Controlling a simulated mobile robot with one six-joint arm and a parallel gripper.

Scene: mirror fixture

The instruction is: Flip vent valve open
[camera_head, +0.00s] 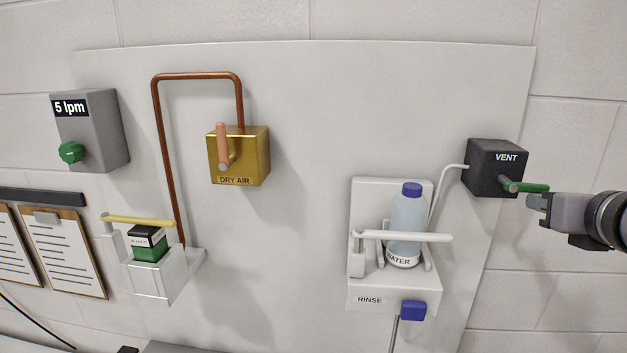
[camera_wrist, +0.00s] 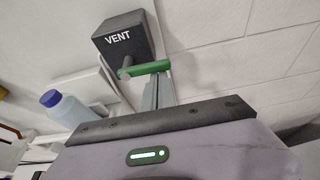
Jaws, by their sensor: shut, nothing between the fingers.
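The vent valve is a black box (camera_head: 490,166) labelled VENT at the right edge of the white panel. Its green lever (camera_head: 527,187) points to the right, roughly horizontal. My gripper (camera_head: 534,202) is shut and empty, with its tip just below and beside the lever's outer end. In the wrist view the box (camera_wrist: 125,40) is at top left and the green lever (camera_wrist: 148,69) points right. The shut fingers (camera_wrist: 158,93) stand right under the lever. I cannot tell whether they touch it.
A rinse holder (camera_head: 353,290) with a water bottle (camera_head: 409,216) and a white swing arm (camera_head: 425,237) is left of the valve. A white tube (camera_head: 441,184) joins it to the box. The brass DRY AIR valve (camera_head: 255,157) is further left. Bare wall (camera_head: 565,130) lies to the right.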

